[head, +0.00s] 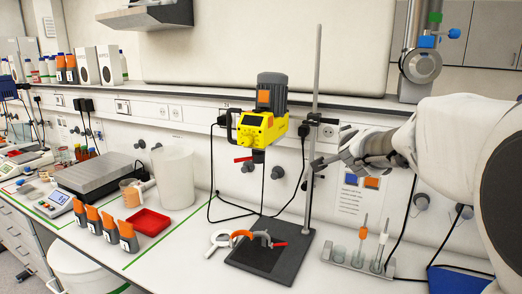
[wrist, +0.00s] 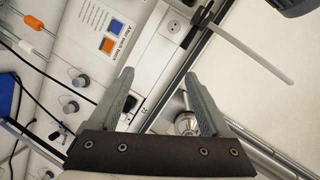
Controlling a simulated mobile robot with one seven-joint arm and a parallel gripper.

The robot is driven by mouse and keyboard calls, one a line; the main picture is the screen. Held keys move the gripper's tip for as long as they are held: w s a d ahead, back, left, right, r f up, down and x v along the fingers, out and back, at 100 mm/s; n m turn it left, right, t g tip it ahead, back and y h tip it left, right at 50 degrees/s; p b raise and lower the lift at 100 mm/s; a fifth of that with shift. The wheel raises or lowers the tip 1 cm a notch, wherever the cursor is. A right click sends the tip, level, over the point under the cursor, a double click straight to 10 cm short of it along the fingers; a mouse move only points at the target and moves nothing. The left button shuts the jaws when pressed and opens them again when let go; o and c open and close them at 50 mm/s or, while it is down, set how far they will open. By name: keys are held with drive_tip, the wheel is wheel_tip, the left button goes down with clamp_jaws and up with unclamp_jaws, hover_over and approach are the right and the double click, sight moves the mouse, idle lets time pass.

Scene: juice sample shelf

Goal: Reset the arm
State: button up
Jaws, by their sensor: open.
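My gripper (head: 322,163) is at the end of my white arm, which reaches in from the right in the head view. It is raised above the bench, just right of the upright metal stand rod (head: 313,130). In the wrist view my gripper (wrist: 158,98) shows two grey fingers spread apart with nothing between them. Behind them are the wall panel and a posted notice (wrist: 107,30). The notice also shows in the head view, below and right of the gripper.
A yellow stirrer motor (head: 258,128) hangs on the stand above a dark base plate (head: 262,262). A rack with pipettes (head: 358,262) stands at right. Orange-capped bottles (head: 108,230), a red tray (head: 148,222) and a white beaker (head: 173,178) stand left.

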drive_tip(key=s+a+f+n+g+y, duration=0.15)
drive_tip(key=s+a+n+y, duration=0.25)
drive_tip(key=s+a+n, duration=0.45)
drive_tip(key=s+f+n+g, duration=0.2)
drive_tip(key=s+f, duration=0.1)
drive_tip(key=s, duration=0.6)
drive_tip(key=s+f+n+g, duration=0.3)
drive_tip(key=s+f, duration=0.1)
drive_tip(key=s, duration=0.5)
drive_tip(key=s+f+n+g, duration=0.2)
drive_tip(key=s+f, duration=0.2)
drive_tip(key=s, duration=0.5)
drive_tip(key=shift+s+d+f, duration=0.25)
drive_tip(key=shift+s, duration=0.15)
drive_tip(key=shift+n, duration=0.25)
